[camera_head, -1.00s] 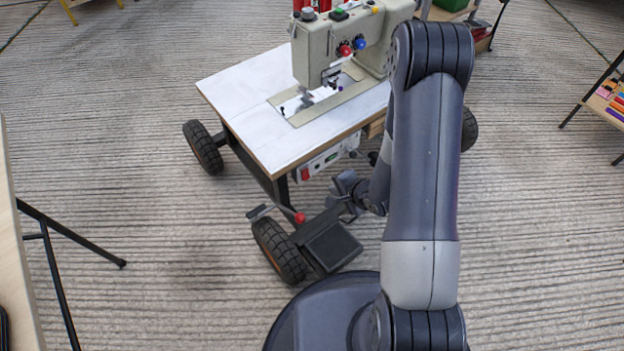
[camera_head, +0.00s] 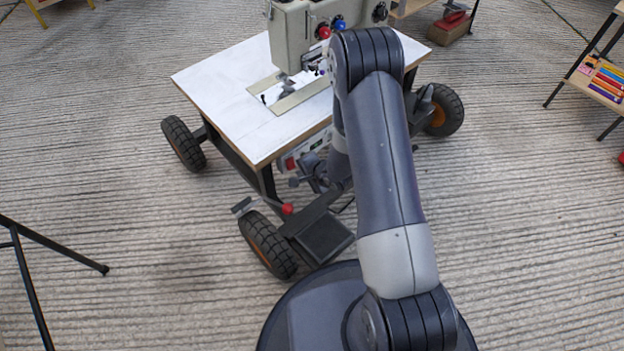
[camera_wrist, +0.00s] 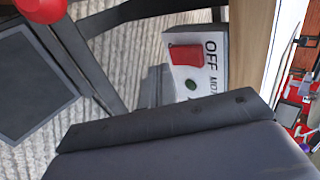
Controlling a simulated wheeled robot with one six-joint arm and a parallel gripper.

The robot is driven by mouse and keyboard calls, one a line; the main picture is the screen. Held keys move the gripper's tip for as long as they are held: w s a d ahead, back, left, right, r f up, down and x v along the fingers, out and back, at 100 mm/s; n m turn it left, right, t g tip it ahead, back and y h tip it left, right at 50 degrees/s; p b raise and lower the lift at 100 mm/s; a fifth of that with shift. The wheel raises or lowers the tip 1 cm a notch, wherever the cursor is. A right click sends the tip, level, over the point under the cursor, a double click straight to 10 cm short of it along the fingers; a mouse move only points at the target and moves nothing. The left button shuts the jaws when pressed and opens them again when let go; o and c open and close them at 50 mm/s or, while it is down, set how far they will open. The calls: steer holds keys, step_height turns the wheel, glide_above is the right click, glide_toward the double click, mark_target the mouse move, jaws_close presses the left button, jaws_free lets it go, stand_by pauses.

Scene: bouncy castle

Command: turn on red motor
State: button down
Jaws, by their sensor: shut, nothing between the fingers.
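The motor control box (camera_head: 312,146) is mounted under the front edge of the white sewing table (camera_head: 222,84). Its red switch (camera_head: 290,163) shows at the box's left end. In the wrist view the red switch (camera_wrist: 187,54) sits beside the word OFF, with a small dark green round part (camera_wrist: 191,84) near it. My gripper (camera_head: 303,181) is shut and empty, just below and in front of the box. In the wrist view my gripper's grey tips (camera_wrist: 156,87) are close to the switch; I cannot tell whether they touch. My arm hides the box's right part.
A red knob (camera_head: 287,209) on a lever and a dark pedal plate (camera_head: 327,239) stand low by the front wheel (camera_head: 267,245). The sewing machine (camera_head: 297,35) stands on the table. A shelf with colourful items (camera_head: 606,78) is at right.

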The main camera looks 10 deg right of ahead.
mark_target(291, 163)
steer(key=shift+w+a+f, duration=0.1)
steer(key=shift+w+a, duration=0.45)
steer(key=shift+w, duration=0.3)
steer(key=shift+w+a+f+b, duration=0.1)
steer(key=shift+w+a+b, duration=0.05)
steer(key=shift+b, duration=0.4)
steer(key=shift+r+p, duration=0.9)
steer(key=shift+p, duration=0.05)
steer(key=shift+w, duration=0.1)
